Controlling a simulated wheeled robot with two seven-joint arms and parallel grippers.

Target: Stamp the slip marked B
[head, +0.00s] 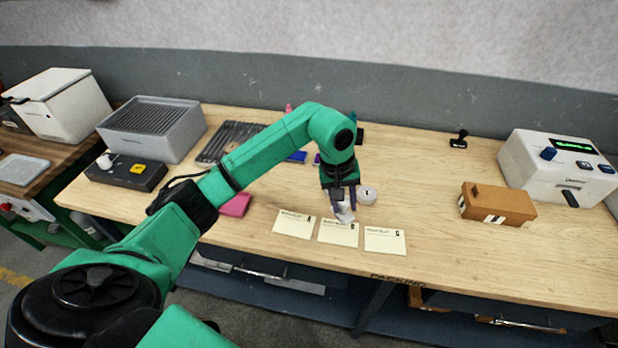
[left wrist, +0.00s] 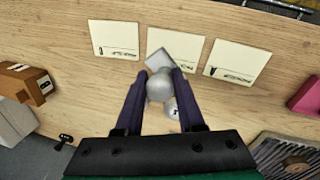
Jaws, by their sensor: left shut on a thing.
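Three cream slips lie in a row near the table's front edge: a left slip (head: 293,224), a middle slip (head: 338,233) and a right slip (head: 385,240). My left gripper (head: 344,203) is shut on a pale grey stamp with a round knob (left wrist: 160,86). The stamp's square foot (left wrist: 160,60) overlaps the near edge of the middle slip (left wrist: 178,43) in the left wrist view. I cannot tell whether it touches the paper. My right gripper is out of view.
A white round piece (head: 367,195) with a dark mark stands close beside my left gripper. A brown box (head: 497,204) and a white machine (head: 556,165) are at the right. A pink block (head: 236,205) and a grey rack (head: 232,141) are at the left. The table between slips and brown box is clear.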

